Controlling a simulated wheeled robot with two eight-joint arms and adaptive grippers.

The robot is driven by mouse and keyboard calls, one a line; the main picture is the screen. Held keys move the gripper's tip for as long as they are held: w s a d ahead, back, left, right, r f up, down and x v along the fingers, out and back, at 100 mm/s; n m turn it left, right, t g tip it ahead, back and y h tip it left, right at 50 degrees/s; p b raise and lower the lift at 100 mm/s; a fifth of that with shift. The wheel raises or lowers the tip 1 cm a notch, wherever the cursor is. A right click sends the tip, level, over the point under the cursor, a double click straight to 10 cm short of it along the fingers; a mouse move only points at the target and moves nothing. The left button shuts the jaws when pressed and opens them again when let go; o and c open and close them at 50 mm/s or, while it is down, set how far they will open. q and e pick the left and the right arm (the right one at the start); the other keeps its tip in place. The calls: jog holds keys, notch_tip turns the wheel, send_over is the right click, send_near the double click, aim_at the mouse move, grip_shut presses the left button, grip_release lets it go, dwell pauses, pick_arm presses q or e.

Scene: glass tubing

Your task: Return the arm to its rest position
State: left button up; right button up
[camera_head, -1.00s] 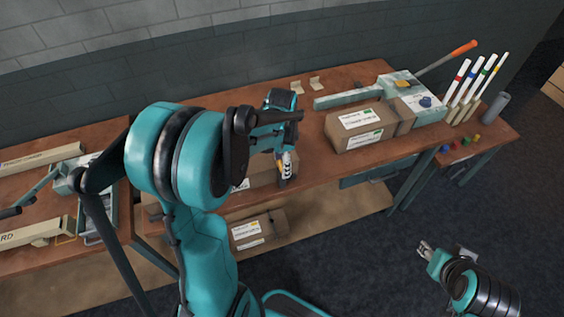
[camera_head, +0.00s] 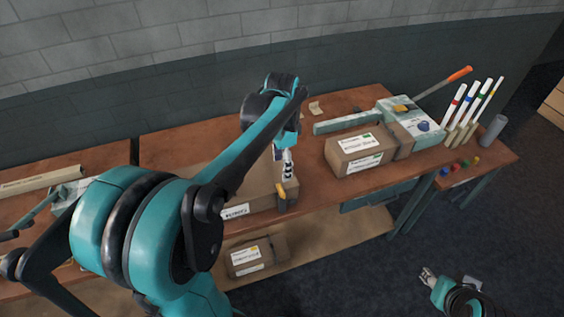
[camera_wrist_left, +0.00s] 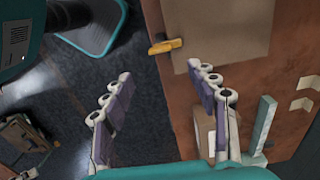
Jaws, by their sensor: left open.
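My left arm (camera_head: 150,230) comes in large from the lower left and its elbow covers part of the scene. My left gripper (camera_head: 287,170) points down above the workbench, close to the right end of a cardboard box. In the left wrist view my left gripper (camera_wrist_left: 160,80) has its fingers wide apart with nothing between them. My right gripper (camera_head: 428,274) is small at the lower right, over the dark floor, away from the bench; its finger gap is too small to judge.
The workbench (camera_head: 312,182) holds a labelled box (camera_head: 365,150), a teal press with an orange-tipped lever (camera_head: 460,73), and several upright tubes (camera_head: 471,101). A yellow piece (camera_wrist_left: 165,46) lies beyond my left fingertips. Another box (camera_head: 258,255) sits on the lower shelf. The floor at right is open.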

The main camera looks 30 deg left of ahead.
pick_arm(q)
jog(key=shift+r, duration=0.25)
dwell(0.3)
jog(key=s+d+f+n+t+b, duration=0.4)
jog(key=s+d+f+n+t, duration=0.2)
jog(key=s+d, duration=0.4)
jog(key=shift+s+d+f+n+t+b, duration=0.45)
jog(key=shift+s+n, duration=0.3)
jog(key=shift+n, duration=0.35)
jog(key=shift+a+r, duration=0.15)
